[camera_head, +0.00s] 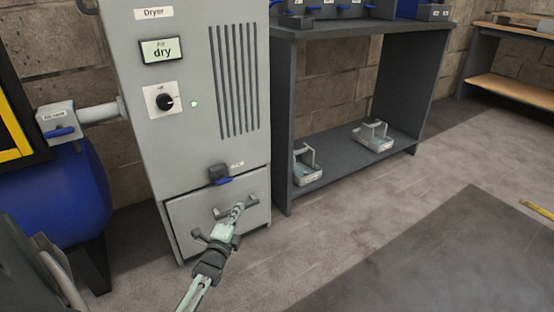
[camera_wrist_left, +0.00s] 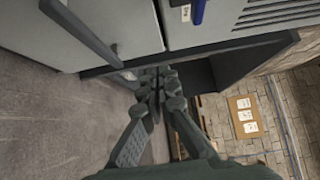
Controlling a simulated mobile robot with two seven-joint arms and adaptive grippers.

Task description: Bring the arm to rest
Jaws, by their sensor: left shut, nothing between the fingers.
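My left gripper (camera_head: 238,208) is low in front of the grey dryer (camera_head: 188,65). Its fingers are shut and empty. It overlaps the handle of the dryer's lower front panel (camera_head: 185,220) in the head view; whether it touches the handle is unclear. In the left wrist view the shut fingers (camera_wrist_left: 156,78) point away from me, beside a grey panel with a dark bar handle (camera_wrist_left: 80,30), with a gap visible between fingers and bar. My right gripper is in neither view.
A small valve with a blue lever (camera_head: 222,181) sits above the lower panel. A blue tank (camera_head: 60,195) stands left of the dryer. A dark bench (camera_head: 345,30) stands right, with two small trays on its lower shelf (camera_head: 340,160). The floor at right is mostly clear.

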